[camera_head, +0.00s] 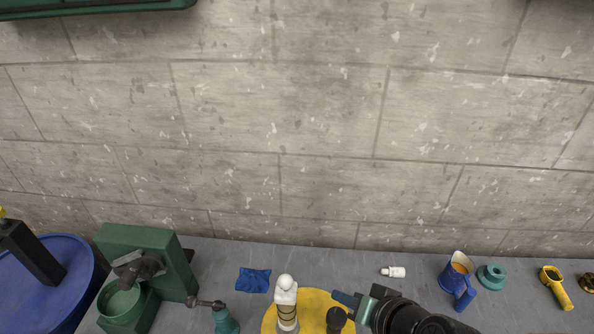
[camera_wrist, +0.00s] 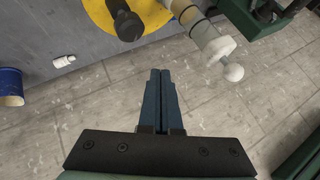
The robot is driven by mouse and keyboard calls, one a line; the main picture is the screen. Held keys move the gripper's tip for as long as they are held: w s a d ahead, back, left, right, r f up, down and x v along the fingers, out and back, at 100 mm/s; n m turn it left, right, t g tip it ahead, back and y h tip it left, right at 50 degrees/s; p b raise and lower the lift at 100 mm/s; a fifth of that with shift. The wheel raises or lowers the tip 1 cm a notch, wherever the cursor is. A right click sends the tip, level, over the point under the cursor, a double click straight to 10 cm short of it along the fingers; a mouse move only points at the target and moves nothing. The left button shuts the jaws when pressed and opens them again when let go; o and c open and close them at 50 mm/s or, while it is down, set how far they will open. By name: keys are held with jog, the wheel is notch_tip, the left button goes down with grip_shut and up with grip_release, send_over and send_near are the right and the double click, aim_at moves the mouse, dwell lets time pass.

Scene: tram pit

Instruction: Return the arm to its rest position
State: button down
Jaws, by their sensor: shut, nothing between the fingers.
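My gripper (camera_head: 349,300) shows in the head view at the bottom, right of centre, over the yellow round plate (camera_head: 311,301). Its dark blue fingers point left. In the wrist view my gripper (camera_wrist: 160,78) has its two fingers together with nothing between them. The wrist view shows tiled surface below the fingertips and the yellow plate (camera_wrist: 97,12) above them. My black wrist shows to the right of the fingers in the head view; the rest of my arm is cut off by the lower edge.
A white jointed object (camera_head: 286,290) and a black knob (camera_head: 336,318) stand at the plate. The grey surface between bottle and cloth is clear.

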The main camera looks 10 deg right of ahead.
jog(key=w+a+r+n+t+h+b, duration=0.15)
jog(key=w+r+t+b, duration=0.3)
jog(key=r, duration=0.55)
jog(key=w+a+r+n+t+h+b, duration=0.1)
jog(key=w+a+r+t+h+b, duration=0.25)
jog(key=r, duration=0.65)
jog(key=s+a+r+t+b, duration=0.1)
jog(key=s+a+r+t, duration=0.2)
jog(key=r, duration=0.4)
jog(key=s+a+r+n+t+y+b, duration=0.1)
jog(key=s+a+r+t, duration=0.2)
jog(key=r, duration=0.5)
jog(key=s+a+r+n+t+b, duration=0.1)
jog(key=s+a+r+t+b, duration=0.1)
jog(key=s+r, duration=0.4)
jog(key=a+r+t, duration=0.1)
jog(key=t, duration=0.1)
jog(key=shift+a+r+t+y, duration=0.15)
jog(key=shift+r+t+y, duration=0.1)
jog(key=shift+t+y, duration=0.15)
jog(key=shift+n, duration=0.25)
jog(key=shift+f, duration=0.1)
